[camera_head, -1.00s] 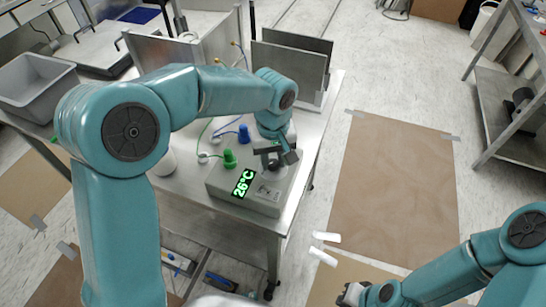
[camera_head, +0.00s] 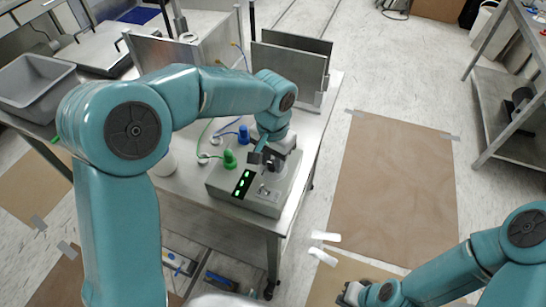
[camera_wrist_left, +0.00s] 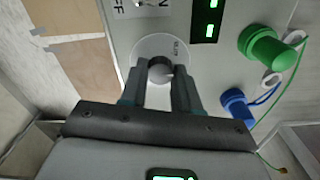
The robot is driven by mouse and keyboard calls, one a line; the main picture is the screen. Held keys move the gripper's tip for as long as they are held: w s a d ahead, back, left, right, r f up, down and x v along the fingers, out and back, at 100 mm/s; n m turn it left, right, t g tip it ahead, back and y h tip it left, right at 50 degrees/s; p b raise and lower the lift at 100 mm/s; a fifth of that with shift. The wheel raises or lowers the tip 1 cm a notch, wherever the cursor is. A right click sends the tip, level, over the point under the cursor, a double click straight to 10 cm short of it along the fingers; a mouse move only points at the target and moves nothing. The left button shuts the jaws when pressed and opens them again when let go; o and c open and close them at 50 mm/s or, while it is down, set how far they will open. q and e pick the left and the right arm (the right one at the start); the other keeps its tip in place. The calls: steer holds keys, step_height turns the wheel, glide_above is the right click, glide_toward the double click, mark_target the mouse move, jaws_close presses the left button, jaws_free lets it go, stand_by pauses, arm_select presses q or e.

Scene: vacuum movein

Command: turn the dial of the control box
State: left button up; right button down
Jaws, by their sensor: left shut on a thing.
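The control box (camera_head: 225,184) is a grey box on a metal table, with a black display (camera_head: 243,183) showing a few green marks. Its dial (camera_wrist_left: 160,68) is a small dark round knob on a pale disc, seen in the left wrist view. My left gripper (camera_wrist_left: 160,82) is shut on the dial, with one finger on each side. In the head view my left gripper (camera_head: 273,163) reaches down onto the box top and hides the dial. My right gripper (camera_head: 350,294) is low in the head view, away from the box, and its fingers are unclear.
A green plug (camera_head: 229,159) and a blue plug (camera_head: 243,135) with cables stand beside the display. Upright metal plates (camera_head: 290,68) stand at the back of the table. A grey bin (camera_head: 38,86) is at left. Brown sheets (camera_head: 390,190) cover open floor at right.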

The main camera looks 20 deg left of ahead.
mark_target(273, 164)
arm_select(q)
steer(key=m, duration=0.4)
steer(key=shift+r+p, duration=0.1)
steer(key=shift+p, duration=0.25)
steer(key=shift+m+p, duration=0.3)
steer(key=shift+m, duration=1.8)
steer(key=o, duration=1.1)
steer(key=shift+c, duration=0.2)
steer(key=shift+r, duration=0.4)
step_height(273, 164, up, 16)
steer(key=shift+f, duration=0.2)
steer(key=shift+s, duration=0.1)
